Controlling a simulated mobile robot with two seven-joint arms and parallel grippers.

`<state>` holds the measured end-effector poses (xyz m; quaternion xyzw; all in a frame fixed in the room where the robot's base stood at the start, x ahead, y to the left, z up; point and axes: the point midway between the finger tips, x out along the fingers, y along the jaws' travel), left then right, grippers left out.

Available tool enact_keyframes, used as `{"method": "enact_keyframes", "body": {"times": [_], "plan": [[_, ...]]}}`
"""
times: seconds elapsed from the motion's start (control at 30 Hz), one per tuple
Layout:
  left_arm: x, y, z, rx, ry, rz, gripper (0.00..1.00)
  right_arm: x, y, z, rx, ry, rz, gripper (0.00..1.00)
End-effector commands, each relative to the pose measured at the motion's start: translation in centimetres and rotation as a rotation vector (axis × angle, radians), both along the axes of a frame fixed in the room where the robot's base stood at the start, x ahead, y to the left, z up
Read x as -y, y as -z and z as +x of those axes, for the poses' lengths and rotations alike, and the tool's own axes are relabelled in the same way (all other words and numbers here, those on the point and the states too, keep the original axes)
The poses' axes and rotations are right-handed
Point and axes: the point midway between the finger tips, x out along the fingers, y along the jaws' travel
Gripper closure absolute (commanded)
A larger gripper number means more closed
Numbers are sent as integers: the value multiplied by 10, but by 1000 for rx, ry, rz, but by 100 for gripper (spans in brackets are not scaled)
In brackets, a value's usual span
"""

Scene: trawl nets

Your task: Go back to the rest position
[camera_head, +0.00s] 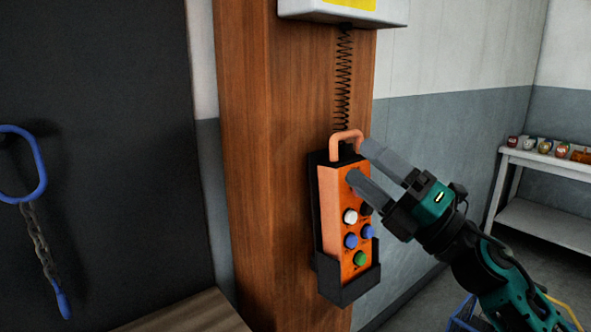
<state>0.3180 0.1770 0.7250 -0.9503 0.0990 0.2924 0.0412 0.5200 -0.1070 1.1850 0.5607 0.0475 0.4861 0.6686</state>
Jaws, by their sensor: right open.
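My right gripper (362,163) is open, with its two grey fingers at the upper right of an orange control pendant (333,213). One finger lies in front of the pendant's face and the other is by its top handle; I cannot tell if they touch it. The pendant has white, blue and green buttons and sits upright in a black holder (347,287) on a wooden column (270,180). The fingers and wrist hide part of the pendant's upper right. My left gripper is not in view.
A coiled cable (343,75) runs from the pendant up to a white box (340,12). A shelf (545,215) with several jars stands at the right. A wooden surface (185,312) is at the bottom.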

Motion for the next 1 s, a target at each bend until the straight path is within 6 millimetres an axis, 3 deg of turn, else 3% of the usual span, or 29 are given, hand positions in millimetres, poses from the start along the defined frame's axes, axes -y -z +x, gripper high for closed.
{"method": "enact_keyframes", "body": {"times": [0.03,0.17,0.33,0.47,0.6,0.7,0.8,0.9,1.0], "plan": [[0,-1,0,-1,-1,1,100,6,28,2,-126,1,101,31],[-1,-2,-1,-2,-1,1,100,24,99,4,-432,30,353,31],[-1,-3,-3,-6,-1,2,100,47,209,-17,-840,118,671,31],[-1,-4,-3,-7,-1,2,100,61,298,-57,-1149,222,908,31],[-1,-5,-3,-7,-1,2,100,69,378,-116,-1431,348,1129,31],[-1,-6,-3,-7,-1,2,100,70,416,-156,-1577,426,1249,31],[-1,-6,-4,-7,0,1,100,70,439,-185,-1672,482,1327,31],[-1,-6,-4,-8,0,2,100,70,451,-201,-1720,513,1370,31],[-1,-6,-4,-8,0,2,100,70,453,-204,-1731,519,1378,31]]}}
